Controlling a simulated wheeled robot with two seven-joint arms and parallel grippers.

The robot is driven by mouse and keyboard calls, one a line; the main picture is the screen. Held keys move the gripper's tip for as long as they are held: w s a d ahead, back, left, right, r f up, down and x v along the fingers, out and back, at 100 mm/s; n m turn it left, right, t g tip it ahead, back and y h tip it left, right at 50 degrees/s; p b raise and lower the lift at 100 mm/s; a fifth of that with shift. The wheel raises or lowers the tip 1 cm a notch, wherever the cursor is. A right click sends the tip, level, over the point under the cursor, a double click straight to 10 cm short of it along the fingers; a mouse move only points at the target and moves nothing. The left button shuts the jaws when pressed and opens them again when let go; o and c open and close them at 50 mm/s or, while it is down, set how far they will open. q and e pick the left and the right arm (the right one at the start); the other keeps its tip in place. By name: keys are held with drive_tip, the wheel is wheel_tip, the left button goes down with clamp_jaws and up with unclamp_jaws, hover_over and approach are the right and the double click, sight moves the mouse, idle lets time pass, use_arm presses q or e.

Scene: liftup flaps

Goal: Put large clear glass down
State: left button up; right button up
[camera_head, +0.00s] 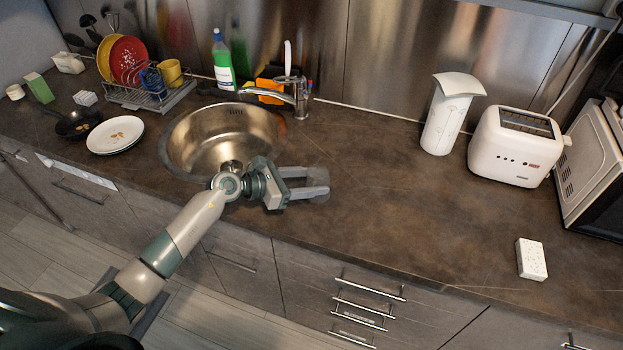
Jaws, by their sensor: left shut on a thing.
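My left gripper (318,182) reaches in from the lower left over the counter, just right of the sink. Its fingers point right and are closed around a large clear glass (319,185). The glass is hard to make out; it shows as a faint greyish shape at the fingertips, partly hidden by them. I cannot tell whether its base touches the counter (400,215). My right gripper is out of view.
The steel sink (190,140) with a faucet (299,95) lies left of the gripper. The middle of the counter is clear.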

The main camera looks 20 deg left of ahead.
use_arm(q)
drive_tip(key=shift+f, duration=0.15)
drive_tip(key=o, duration=1.2)
drive_tip(key=shift+a+r, duration=0.1)
drive_tip(key=shift+r, duration=0.1)
drive_tip(key=shift+s+a, duration=0.25)
drive_tip(key=shift+s, duration=0.05)
drive_tip(key=b+v, duration=0.3)
drive_tip(key=v, duration=0.7)
drive_tip(key=shift+b, duration=0.4)
drive_tip(key=shift+s+a+r, duration=0.35)
drive_tip(key=shift+a, duration=0.05)
